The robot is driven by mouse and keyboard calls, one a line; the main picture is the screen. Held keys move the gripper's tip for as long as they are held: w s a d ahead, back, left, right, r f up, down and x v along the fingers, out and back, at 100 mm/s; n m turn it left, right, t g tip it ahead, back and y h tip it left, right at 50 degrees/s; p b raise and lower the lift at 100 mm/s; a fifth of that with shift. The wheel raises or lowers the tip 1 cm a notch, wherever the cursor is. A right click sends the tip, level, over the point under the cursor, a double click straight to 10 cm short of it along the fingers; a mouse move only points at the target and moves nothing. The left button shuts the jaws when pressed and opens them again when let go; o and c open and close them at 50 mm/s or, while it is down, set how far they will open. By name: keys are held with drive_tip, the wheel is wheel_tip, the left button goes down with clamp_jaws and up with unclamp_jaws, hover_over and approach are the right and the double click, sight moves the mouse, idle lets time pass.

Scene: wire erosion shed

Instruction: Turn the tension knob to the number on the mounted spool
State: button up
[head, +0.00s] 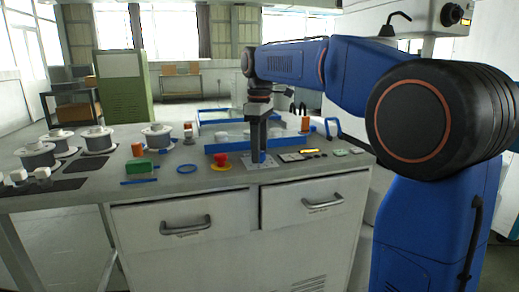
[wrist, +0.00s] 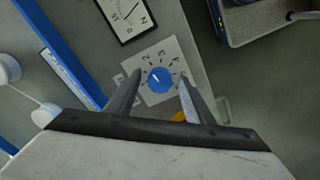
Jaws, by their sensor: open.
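The blue tension knob (wrist: 159,80) sits on a white dial plate (wrist: 154,96) in the wrist view. Printed numbers 2, 3 and 4 show around it; the white pointer mark slants toward the upper left, roughly toward the 2. My gripper (wrist: 160,74) is open, with one finger on each side of the knob; I cannot tell whether they touch it. In the head view, my gripper (head: 258,149) points down over the knob (head: 259,157). Several grey spools (head: 97,141) stand on the left of the bench. I cannot read a number on any, nor tell which is mounted.
A red button (head: 220,159) stands left of the knob. A long blue-edged tray (head: 225,147) lies behind it. A gauge (wrist: 127,15) lies beside the dial plate in the wrist view. Small flat items (head: 291,157) lie to the right.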

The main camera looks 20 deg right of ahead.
drive_tip(key=shift+c, duration=0.6)
drive_tip(key=c, duration=0.9)
drive_tip(key=shift+m, duration=0.4)
drive_tip(key=m, duration=0.3)
drive_tip(key=shift+m, duration=2)
drive_tip(key=o, duration=1)
